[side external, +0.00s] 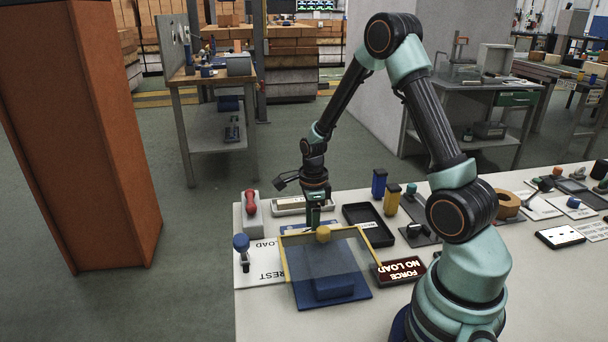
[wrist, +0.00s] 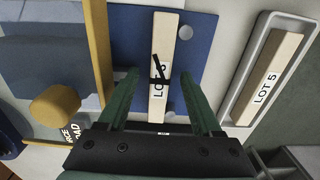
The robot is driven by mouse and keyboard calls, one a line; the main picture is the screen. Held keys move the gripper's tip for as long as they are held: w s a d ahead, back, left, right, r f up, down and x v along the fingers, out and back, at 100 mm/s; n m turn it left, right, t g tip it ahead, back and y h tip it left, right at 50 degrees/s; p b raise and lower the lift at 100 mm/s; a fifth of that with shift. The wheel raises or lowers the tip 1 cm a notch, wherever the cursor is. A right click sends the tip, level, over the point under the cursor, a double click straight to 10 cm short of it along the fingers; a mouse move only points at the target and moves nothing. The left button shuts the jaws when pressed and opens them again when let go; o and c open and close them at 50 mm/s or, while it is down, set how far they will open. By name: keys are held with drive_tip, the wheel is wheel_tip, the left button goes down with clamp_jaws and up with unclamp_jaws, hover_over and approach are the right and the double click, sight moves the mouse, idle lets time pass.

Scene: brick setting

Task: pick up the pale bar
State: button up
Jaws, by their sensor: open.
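A pale bar (wrist: 165,45) lies on a blue plate (wrist: 202,60) in the wrist view, lengthwise between my fingers. Its label begins "LO"; a thin black piece crosses and hides the rest. A second pale bar (wrist: 268,75), marked "LOT 5", lies in a grey tray (wrist: 228,112) to the right. My gripper (wrist: 159,80) is open, its green fingers apart on either side of the first bar. In the side view my gripper (side external: 314,228) points down behind the yellow-framed screen, and the first bar is hard to make out there. I cannot tell the fingertips' height above the plate.
A see-through screen with a yellow frame (wrist: 97,45) and yellow knob (wrist: 54,106) stands close on the left.

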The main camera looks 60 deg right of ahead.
drive_tip(key=shift+f, duration=0.4)
clamp_jaws()
drive_tip(key=shift+r, duration=0.2)
